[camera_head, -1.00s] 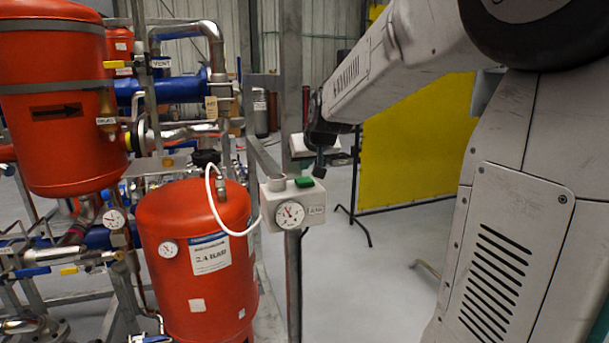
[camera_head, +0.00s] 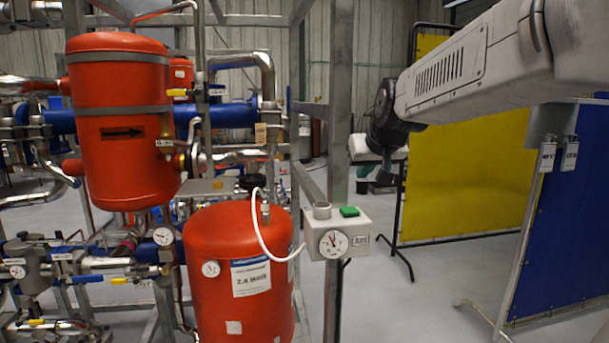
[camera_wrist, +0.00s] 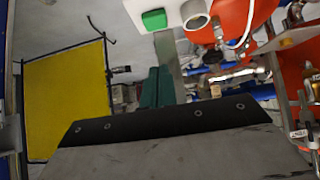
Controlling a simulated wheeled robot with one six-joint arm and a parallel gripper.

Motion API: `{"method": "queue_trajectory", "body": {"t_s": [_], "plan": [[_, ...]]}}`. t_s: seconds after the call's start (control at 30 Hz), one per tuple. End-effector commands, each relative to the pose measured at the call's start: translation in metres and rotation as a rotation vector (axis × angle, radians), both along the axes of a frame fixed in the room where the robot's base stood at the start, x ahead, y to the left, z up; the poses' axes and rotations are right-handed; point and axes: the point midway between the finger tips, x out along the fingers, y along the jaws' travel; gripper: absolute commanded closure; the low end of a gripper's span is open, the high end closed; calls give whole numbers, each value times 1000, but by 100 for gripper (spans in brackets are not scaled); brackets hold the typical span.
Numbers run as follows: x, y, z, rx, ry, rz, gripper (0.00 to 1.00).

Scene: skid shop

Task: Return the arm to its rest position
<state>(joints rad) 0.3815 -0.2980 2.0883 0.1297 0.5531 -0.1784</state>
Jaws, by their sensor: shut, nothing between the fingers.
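My arm reaches in from the upper right of the head view and ends in a dark wrist joint. My gripper (camera_head: 386,172) hangs below that joint, small and partly dark, to the upper right of the gauge box (camera_head: 337,240) and apart from it in the picture. In the wrist view my gripper (camera_wrist: 157,88) shows as two dark teal fingers close together beyond a black bar with screws. The fingers are shut and hold nothing.
Red vessels (camera_head: 240,268) and pipework fill the left. A steel post (camera_head: 338,130) stands behind the gauge box. A yellow panel (camera_head: 465,150) and a blue panel (camera_head: 575,210) stand on the right. Grey floor (camera_head: 400,310) is open between.

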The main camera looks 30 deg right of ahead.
Motion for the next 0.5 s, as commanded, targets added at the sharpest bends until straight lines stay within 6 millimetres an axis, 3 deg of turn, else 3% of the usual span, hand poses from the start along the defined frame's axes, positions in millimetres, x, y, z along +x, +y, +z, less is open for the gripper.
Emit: {"method": "queue_trajectory", "body": {"t_s": [0.17,0.27,0.37,0.5], "plan": [[0,0,-1,4,2,-2,100],[-9,4,-14,37,59,-8,100],[-39,19,-47,92,187,-11,100],[-114,72,-92,157,412,35,100]]}}
